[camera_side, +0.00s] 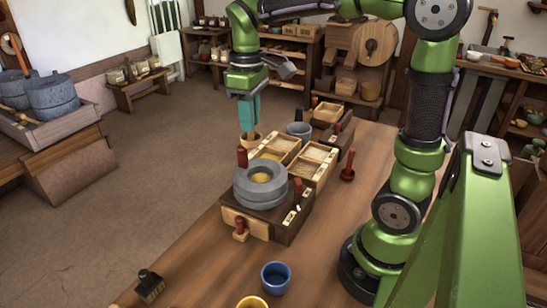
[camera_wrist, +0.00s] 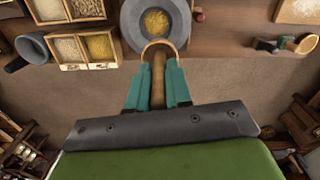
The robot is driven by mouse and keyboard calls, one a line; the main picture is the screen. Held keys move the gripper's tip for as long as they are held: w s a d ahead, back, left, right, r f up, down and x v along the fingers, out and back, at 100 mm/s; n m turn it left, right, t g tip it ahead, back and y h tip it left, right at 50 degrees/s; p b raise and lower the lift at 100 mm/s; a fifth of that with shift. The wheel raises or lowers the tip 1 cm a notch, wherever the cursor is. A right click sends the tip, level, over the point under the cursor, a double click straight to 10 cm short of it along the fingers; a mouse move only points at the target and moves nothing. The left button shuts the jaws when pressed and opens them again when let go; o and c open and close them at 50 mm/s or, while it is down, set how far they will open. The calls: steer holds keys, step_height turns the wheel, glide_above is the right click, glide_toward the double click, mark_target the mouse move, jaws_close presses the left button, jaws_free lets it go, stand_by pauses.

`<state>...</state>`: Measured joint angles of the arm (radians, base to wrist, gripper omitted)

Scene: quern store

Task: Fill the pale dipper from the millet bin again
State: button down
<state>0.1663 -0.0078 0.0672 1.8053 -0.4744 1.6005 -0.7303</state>
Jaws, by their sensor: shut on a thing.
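My gripper (camera_side: 249,128) has teal fingers, which also show in the wrist view (camera_wrist: 158,72). It is shut on the brown handle of the pale dipper (camera_wrist: 158,44). In the side view the dipper (camera_side: 250,139) hangs just below the fingertips, behind the stone quern. Whether it holds grain I cannot tell. The grey quern (camera_wrist: 128,22) has yellow grain in its hollow; it also stands in the side view (camera_side: 261,190). The millet bin (camera_wrist: 102,66), a compartment of yellow grain, lies left of the dipper in the wrist view.
Paler grain fills neighbouring compartments (camera_wrist: 72,67). A grey cup (camera_side: 299,129) stands by the bins. Red-handled pegs (camera_side: 347,173) stand nearby. A blue cup (camera_side: 276,278), a yellow cup (camera_side: 252,302) and a brush (camera_side: 150,286) are at the near end. The front bench is mostly clear.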

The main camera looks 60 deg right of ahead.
steer(key=w+d, duration=0.3)
steer(key=d, duration=0.5)
steer(key=w+d, duration=0.2)
steer(key=d, duration=0.6)
steer(key=shift+d+f, duration=0.15)
steer(key=shift+f, duration=4.75)
steer(key=shift+d+f, duration=0.15)
steer(key=shift+f, duration=4.75)
step_height(320, 180, up, 8)
steer(key=shift+r, duration=0.15)
